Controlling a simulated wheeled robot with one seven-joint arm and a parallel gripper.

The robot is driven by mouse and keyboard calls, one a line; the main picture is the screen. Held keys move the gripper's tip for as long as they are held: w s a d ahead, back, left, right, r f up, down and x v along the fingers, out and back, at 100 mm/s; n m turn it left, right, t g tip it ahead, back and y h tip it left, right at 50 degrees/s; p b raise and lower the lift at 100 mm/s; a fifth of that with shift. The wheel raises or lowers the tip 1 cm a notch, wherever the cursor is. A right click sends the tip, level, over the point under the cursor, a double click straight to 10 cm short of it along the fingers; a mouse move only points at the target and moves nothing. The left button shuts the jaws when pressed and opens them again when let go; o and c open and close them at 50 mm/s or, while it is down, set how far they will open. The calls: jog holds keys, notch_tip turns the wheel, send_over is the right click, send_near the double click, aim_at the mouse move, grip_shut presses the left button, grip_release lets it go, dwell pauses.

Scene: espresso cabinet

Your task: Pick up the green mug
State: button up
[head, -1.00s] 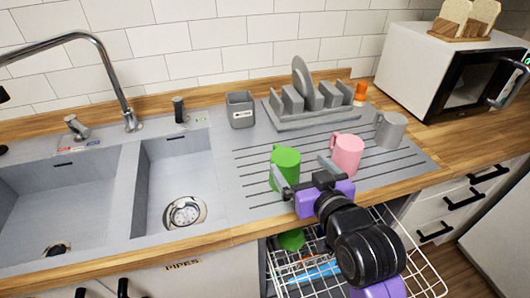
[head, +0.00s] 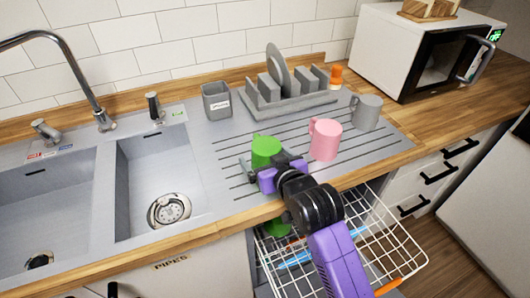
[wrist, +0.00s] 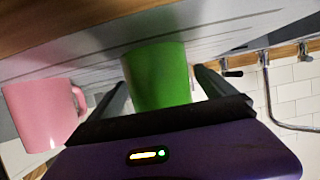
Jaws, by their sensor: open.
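The green mug (head: 266,148) stands on the ribbed drainboard, partly hidden behind my gripper in the head view. My gripper (head: 264,165) is open and level, right at the mug. In the wrist view the green mug (wrist: 157,75) fills the space between my two fingers (wrist: 160,88), one finger on each side, and its body reaches close to the palm. A small gap shows beside the right finger; I cannot tell whether the left finger touches.
A pink mug (head: 325,140) stands close on the right, with a grey mug (head: 367,112) beyond it. A grey dish rack (head: 295,105) is behind. The sink basin (head: 160,175) is left. Below, an open wire dishwasher rack (head: 385,240) holds another green item (head: 278,227).

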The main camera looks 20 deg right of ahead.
jog(key=shift+w, duration=0.1)
jog(key=c, duration=1.8)
